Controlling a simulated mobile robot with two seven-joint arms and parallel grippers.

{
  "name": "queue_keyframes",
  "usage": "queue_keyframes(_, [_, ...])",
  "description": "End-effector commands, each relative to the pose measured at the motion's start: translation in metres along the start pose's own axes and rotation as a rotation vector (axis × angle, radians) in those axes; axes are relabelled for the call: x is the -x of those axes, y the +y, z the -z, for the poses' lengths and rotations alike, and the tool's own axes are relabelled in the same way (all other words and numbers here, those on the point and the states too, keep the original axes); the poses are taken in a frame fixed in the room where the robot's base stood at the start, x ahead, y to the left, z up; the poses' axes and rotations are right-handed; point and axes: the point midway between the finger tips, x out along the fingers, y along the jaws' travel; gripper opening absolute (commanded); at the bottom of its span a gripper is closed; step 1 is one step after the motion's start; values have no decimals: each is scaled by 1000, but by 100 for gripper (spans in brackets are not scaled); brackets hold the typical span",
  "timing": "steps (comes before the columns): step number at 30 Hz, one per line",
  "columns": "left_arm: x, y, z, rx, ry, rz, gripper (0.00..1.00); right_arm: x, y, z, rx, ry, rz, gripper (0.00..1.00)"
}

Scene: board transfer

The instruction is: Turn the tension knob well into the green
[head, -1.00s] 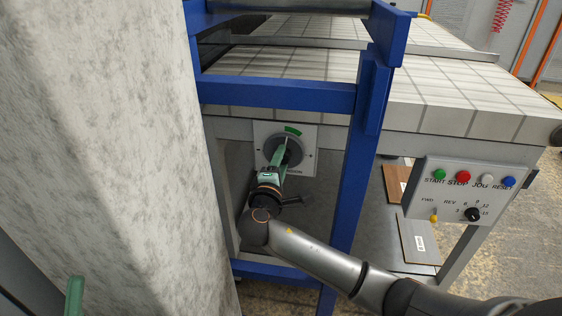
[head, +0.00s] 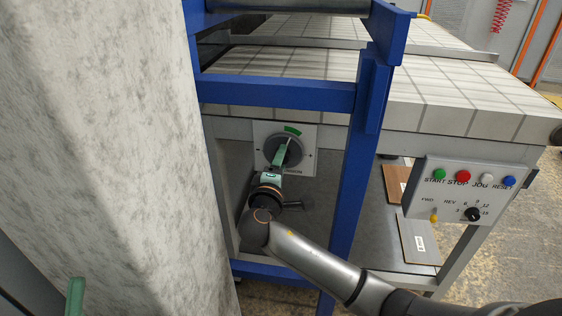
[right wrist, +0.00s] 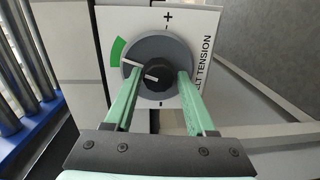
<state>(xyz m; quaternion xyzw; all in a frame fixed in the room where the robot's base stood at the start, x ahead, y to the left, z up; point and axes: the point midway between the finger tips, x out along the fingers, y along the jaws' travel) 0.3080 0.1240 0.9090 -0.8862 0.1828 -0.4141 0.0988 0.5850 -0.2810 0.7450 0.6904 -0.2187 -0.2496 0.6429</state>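The tension knob is a grey round dial (head: 272,146) with a dark hub on a white plate (head: 305,160) below the tiled top. In the right wrist view the knob (right wrist: 158,50) has a white pointer line aimed left at the green arc (right wrist: 118,52). The arc also shows above the knob in the head view (head: 292,130). My right gripper (head: 284,150) is in front of the knob. In the right wrist view its green fingers (right wrist: 160,76) are apart, one on each side of the hub, with small gaps visible. Only a green tip of what seems my left gripper (head: 75,296) shows.
A blue frame post (head: 357,165) stands right of the knob, with a blue rail (head: 275,94) above. A large pale mottled slab (head: 110,150) fills the left. A button panel (head: 469,192) is at the right. Brown boards (head: 418,240) lie on a shelf below.

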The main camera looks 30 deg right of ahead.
Motion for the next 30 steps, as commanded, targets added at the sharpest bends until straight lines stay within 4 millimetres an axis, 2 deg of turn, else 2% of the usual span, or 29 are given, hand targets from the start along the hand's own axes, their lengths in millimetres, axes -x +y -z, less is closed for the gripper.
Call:
queue_keyframes(1, [0,0,0,0,0,0,100,0,0,0,0,0,0,63])
queue_keyframes(5, [0,0,0,-1,0,0,100,0,1,0,0,-1,-2,77])
queue_keyframes(13, [-1,0,1,-3,2,-1,100,0,2,0,0,-1,-3,78])
queue_keyframes(16, [-3,-1,2,-5,2,-2,100,8,2,0,-1,1,-3,78])
queue_keyframes(20, [-8,-4,7,-14,4,-4,100,29,3,0,-3,2,0,78])
queue_keyframes(30, [-18,-10,19,-46,12,-6,100,100,2,0,-1,1,1,78])
